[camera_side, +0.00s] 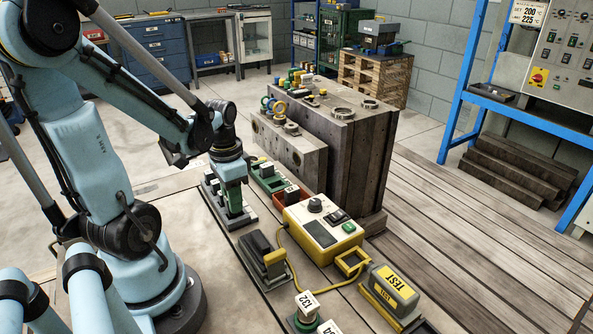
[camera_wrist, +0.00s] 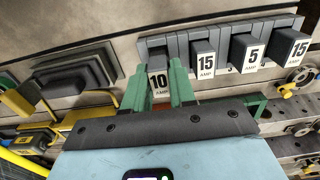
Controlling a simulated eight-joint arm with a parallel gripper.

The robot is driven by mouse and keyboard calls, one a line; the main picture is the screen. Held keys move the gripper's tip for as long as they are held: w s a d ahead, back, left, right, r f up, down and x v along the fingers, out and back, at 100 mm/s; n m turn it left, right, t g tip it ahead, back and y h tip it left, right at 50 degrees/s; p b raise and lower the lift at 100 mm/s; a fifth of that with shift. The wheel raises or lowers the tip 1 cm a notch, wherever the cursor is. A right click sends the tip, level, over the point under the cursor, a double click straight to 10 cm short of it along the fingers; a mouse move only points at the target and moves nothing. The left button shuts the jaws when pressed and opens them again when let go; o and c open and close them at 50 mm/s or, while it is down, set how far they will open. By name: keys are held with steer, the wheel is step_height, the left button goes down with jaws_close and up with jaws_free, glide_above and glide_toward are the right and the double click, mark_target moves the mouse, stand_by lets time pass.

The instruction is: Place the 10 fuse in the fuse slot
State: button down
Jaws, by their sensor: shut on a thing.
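The 10 fuse (camera_wrist: 158,84), a dark block with a white "10 AMP" label, is between the green fingers of my gripper (camera_wrist: 160,95) in the wrist view. The gripper is shut on it. The fuse is at the left end of a grey rack (camera_wrist: 222,30); I cannot tell whether it is seated or lifted slightly. In the side view my gripper (camera_side: 235,200) points down over the rack (camera_side: 243,222), and the fuse is not clear there. I cannot tell for sure which fitting is the fuse slot.
Fuses marked 15 (camera_wrist: 204,60), 5 (camera_wrist: 247,50) and 15 (camera_wrist: 290,48) stand to the right. In the side view a yellow tester (camera_side: 322,228), a yellow frame (camera_side: 352,262), a TEST block (camera_side: 392,288) and a black block (camera_side: 258,250) stand nearby. A large steel mould (camera_side: 350,150) rises behind.

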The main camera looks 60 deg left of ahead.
steer(key=shift+f, duration=0.95)
stand_by(0.8)
steer(key=c, duration=0.8)
jaws_free()
steer(key=shift+c, duration=0.2)
steer(key=shift+r, duration=0.1)
steer(key=shift+r, duration=3.65)
steer(key=w+d+r+t, duration=0.2)
steer(key=w+d+t, duration=0.1)
steer(key=d, duration=0.4)
steer(key=w+d+r+t, duration=0.1)
steer(key=w+d+t, duration=0.3)
steer(key=d, duration=0.3)
steer(key=shift+w+d+r, duration=0.25)
steer(key=shift+w+r, duration=0.15)
steer(key=shift+w, duration=0.35)
